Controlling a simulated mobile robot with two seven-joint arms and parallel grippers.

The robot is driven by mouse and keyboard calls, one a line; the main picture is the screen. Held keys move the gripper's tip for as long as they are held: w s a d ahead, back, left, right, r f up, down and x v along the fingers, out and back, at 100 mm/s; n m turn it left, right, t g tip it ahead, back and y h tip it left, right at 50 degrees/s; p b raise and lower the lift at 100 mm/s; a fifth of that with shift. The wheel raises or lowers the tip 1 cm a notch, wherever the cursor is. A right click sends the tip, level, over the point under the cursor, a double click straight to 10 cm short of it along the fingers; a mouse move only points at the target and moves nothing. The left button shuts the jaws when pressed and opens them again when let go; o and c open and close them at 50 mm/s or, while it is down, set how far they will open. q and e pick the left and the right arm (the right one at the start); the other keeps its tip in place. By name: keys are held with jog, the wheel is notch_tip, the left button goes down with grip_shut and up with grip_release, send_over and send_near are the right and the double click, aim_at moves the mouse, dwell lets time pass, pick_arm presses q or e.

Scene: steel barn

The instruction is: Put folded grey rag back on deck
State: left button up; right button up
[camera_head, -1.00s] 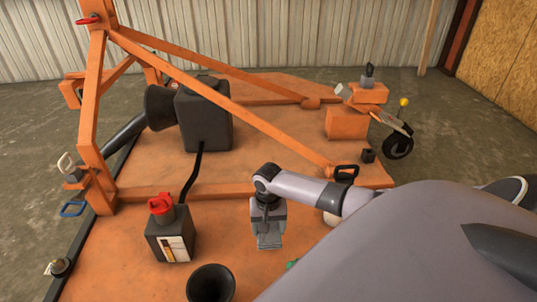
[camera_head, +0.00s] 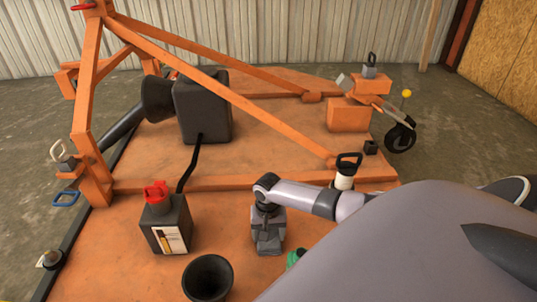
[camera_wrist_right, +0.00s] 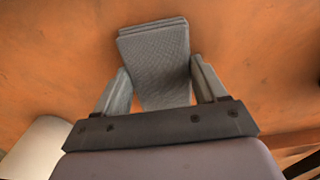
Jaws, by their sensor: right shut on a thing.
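The folded grey rag (camera_wrist_right: 155,62) shows in the right wrist view as a layered, textured grey pad over the orange deck (camera_wrist_right: 60,60). My right gripper (camera_wrist_right: 163,85) is shut on it, with one finger at each side. In the head view my right gripper (camera_head: 268,246) points down over the orange deck (camera_head: 225,225), between the black jug and my arm. The rag is hard to tell from the gripper there. I cannot tell whether the rag touches the deck. My left gripper is not in view.
A black jug with a red cap (camera_head: 168,225) stands left of the gripper, and a black funnel (camera_head: 208,278) is in front. A green object (camera_head: 295,258) and a white bottle with a black handle (camera_head: 345,175) are close to my arm. An orange beam (camera_head: 230,98) slants overhead.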

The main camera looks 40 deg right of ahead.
jog(key=o, duration=1.3)
jog(key=shift+f, duration=0.1)
